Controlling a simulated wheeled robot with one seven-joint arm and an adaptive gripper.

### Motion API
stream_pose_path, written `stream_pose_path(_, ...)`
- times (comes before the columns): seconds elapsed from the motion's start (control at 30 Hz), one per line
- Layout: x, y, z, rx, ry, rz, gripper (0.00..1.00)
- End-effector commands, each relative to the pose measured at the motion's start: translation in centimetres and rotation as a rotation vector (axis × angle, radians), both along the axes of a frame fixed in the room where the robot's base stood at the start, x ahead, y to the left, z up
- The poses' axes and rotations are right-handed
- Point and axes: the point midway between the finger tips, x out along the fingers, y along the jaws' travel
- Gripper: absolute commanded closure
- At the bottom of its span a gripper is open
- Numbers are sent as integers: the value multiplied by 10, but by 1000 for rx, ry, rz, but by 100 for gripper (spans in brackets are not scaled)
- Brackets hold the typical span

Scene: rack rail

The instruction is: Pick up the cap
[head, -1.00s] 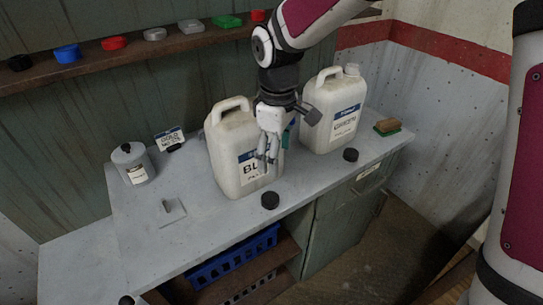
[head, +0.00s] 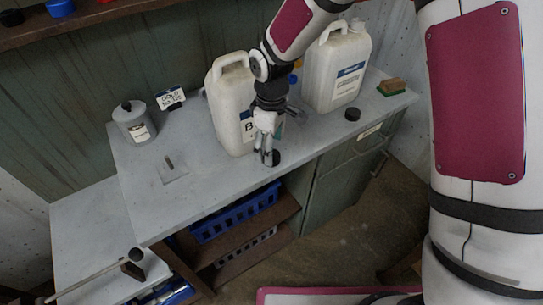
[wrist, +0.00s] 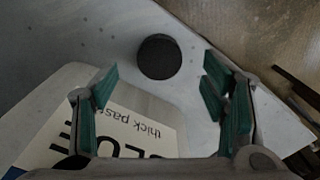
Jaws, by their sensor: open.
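A round black cap (head: 276,158) lies on the grey bench near its front edge, in front of the left white jug (head: 228,110). It also shows as a dark disc in the wrist view (wrist: 159,57), ahead of the space between the fingertips. My gripper (head: 266,158) points down just beside the cap and partly covers it in the head view. In the wrist view my gripper (wrist: 160,88) has its green-padded fingers wide apart with nothing between them. A second black cap (head: 352,114) lies in front of the right white jug (head: 338,70).
The left jug's label (wrist: 120,130) is close below the fingers in the wrist view. A grey canister (head: 134,122), a small sign (head: 171,98) and a green-and-brown brush (head: 391,87) stand on the bench (head: 215,190). A blue crate (head: 235,215) is below.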

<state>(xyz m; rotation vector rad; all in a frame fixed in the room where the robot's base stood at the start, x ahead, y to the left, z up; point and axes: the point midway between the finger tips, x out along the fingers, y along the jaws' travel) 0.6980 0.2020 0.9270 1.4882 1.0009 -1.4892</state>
Motion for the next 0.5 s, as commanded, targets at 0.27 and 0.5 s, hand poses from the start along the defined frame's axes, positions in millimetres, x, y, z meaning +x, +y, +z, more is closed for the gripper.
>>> stream_pose_path(0.27,1,1,-29,0,0,0,33)
stream_pose_path(0.5,1,1,-30,1,-1,0,36)
